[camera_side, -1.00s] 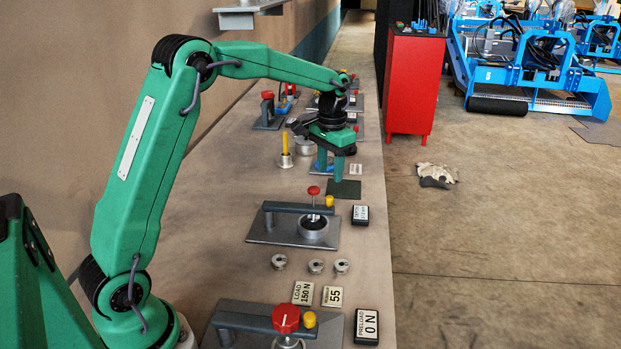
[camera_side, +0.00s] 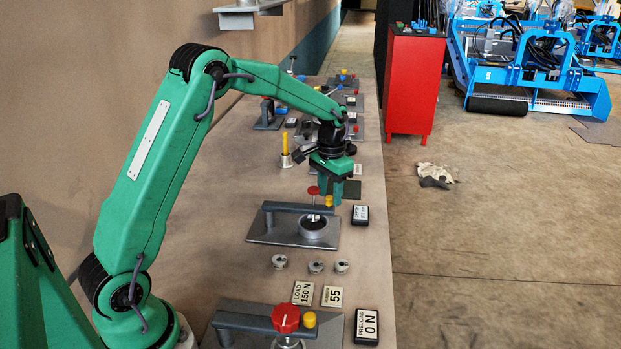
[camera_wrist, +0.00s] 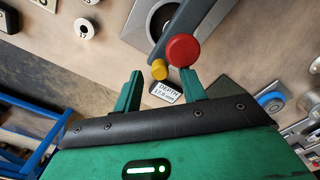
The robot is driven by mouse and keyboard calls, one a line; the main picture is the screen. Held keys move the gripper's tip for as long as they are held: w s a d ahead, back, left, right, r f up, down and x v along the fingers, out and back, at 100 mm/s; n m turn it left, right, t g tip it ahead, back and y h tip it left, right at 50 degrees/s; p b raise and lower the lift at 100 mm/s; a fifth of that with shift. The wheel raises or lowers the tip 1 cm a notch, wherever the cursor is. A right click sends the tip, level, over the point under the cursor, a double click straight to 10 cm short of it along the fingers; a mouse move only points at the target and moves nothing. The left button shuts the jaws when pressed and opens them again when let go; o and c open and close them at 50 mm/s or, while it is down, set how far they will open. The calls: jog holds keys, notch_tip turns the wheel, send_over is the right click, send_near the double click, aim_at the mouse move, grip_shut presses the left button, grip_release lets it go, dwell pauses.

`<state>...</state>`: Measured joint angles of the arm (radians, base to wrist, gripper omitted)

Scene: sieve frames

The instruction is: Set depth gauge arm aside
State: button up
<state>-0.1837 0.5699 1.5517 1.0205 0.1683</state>
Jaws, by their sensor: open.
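The depth gauge arm (camera_side: 285,207) is a dark grey bar over a flat grey base plate (camera_side: 262,236). It carries a red knob (camera_side: 313,190) on a thin rod and a yellow knob (camera_side: 329,201) at its right end. A round metal ring (camera_side: 314,228) sits below the bar. My gripper (camera_side: 329,199) is open, empty and pointing down near the knob end of the bar. In the wrist view the gauge arm (camera_wrist: 188,28), red knob (camera_wrist: 183,50) and yellow knob (camera_wrist: 159,69) lie beyond my spread fingers (camera_wrist: 160,76). Contact cannot be told.
A depth display (camera_side: 361,214) stands right of the plate. Several small metal discs (camera_side: 316,267) and two label cards (camera_side: 303,292) lie nearer. A preload station with a large red knob (camera_side: 286,318) is at the front. A yellow pin (camera_side: 284,146) stands behind. Bench left of the plate is clear.

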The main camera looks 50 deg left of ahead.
jog(key=shift+f, duration=0.45)
grip_shut()
jog(key=shift+w, duration=0.1)
